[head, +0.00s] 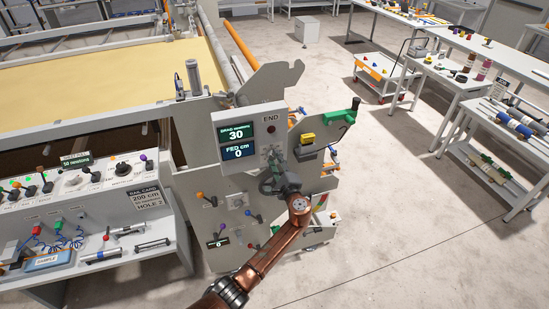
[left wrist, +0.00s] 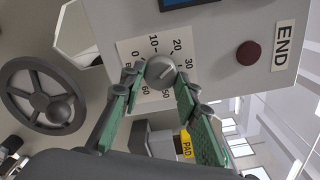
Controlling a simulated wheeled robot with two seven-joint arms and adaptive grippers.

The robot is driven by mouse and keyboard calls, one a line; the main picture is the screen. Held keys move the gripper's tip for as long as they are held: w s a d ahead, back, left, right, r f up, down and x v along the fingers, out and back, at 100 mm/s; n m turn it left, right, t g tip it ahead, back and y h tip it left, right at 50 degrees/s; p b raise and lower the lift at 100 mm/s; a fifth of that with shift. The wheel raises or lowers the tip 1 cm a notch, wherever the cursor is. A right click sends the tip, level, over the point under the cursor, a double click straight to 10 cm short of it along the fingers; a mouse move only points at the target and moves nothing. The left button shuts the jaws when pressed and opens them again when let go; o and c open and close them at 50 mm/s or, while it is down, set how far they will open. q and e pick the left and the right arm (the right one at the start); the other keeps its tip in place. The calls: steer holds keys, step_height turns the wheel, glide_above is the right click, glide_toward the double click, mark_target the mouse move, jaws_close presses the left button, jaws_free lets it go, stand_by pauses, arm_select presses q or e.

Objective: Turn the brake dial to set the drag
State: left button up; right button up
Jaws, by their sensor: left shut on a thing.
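The brake dial (left wrist: 161,70) is a round grey knob on a white scale plate (left wrist: 134,49) marked from 0 up to 60. Its light pointer line lies roughly toward 30. My left gripper (left wrist: 157,78), with green-padded fingers, is shut on the dial, one finger on each side. In the head view my left gripper (head: 275,158) is at the end panel (head: 260,118), below the END label, and mostly hides the dial. The panel screen (head: 236,138) reads DRAG newtons 30 and FED cm 0. My right gripper is out of view.
A small display (head: 76,162) on the left console reads 50 newtons. A dark red button (left wrist: 248,53) is beside the END label. Open floor (head: 400,220) lies to the right.

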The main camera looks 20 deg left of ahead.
arm_select(q)
steer(key=shift+m+p, duration=0.3)
steer(key=shift+m, duration=0.2)
steer(key=shift+f, duration=0.1)
steer(key=o, duration=1.2)
steer(key=shift+c, duration=0.2)
steer(key=v, duration=1.2)
